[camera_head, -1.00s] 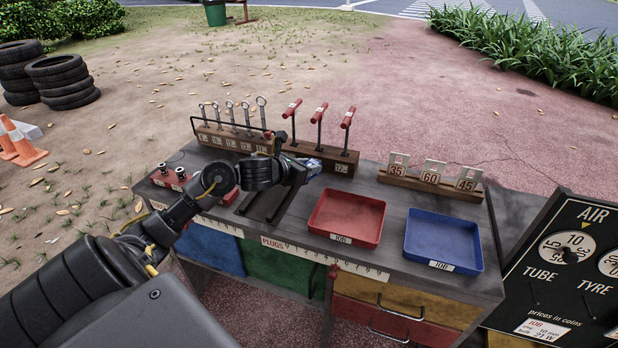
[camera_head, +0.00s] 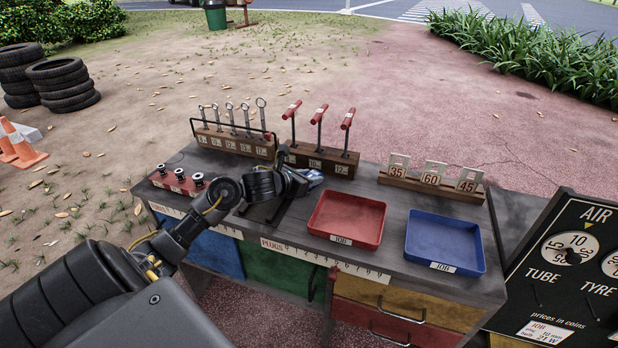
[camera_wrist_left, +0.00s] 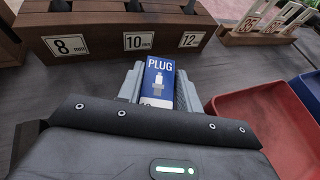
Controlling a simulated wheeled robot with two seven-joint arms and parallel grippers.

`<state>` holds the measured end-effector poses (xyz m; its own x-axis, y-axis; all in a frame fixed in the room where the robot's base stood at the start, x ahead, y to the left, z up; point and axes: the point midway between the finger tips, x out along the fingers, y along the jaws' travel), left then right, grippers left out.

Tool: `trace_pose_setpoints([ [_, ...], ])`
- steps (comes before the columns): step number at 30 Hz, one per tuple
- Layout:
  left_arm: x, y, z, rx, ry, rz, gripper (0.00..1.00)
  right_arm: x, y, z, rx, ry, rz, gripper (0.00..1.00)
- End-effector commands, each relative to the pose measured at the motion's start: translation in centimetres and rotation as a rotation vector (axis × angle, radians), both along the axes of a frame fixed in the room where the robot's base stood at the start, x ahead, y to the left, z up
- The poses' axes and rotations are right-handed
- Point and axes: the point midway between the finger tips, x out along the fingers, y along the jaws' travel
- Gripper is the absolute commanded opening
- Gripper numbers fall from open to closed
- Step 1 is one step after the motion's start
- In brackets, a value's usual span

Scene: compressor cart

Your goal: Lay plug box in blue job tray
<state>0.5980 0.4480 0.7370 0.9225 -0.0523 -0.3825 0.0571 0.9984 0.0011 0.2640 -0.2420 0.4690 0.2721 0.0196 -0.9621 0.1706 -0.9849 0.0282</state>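The plug box (camera_wrist_left: 160,80), blue and white with a spark plug picture, sits between the two fingers of my left gripper (camera_wrist_left: 160,92) in the left wrist view. The fingers touch both its sides, and its lower end is hidden by the gripper body. In the head view the box (camera_head: 315,179) shows small at the tip of my left gripper (camera_head: 308,182), in front of the T-handle rack. The blue job tray (camera_head: 410,240) stands empty on the right of the bench. My right gripper is not in view.
A red tray (camera_head: 315,226) lies between my left gripper and the blue tray. Behind are the T-handle rack (camera_head: 330,163), the wrench rack (camera_head: 235,141) and a wooden block with number plates (camera_head: 425,186). A red socket holder (camera_head: 172,184) is at left.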

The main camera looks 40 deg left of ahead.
Motion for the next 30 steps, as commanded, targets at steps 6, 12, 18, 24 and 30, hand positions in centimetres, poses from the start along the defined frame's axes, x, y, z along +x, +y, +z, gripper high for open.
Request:
trace_pose_setpoints([
  [6,0.0,0.0,0.0,0.000,0.001,0.000,0.54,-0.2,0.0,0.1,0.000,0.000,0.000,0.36],
  [12,0.0,0.0,0.1,0.000,0.001,0.000,0.54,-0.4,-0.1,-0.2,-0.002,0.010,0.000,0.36],
  [18,-1.2,0.2,0.7,0.003,0.003,0.000,0.54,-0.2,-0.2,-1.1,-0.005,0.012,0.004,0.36],
  [24,-5.4,0.3,2.4,0.006,0.004,-0.002,0.54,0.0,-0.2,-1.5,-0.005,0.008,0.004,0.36],
  [30,-8.8,0.4,3.8,0.004,0.004,-0.002,0.54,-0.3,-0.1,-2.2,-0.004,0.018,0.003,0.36],
])
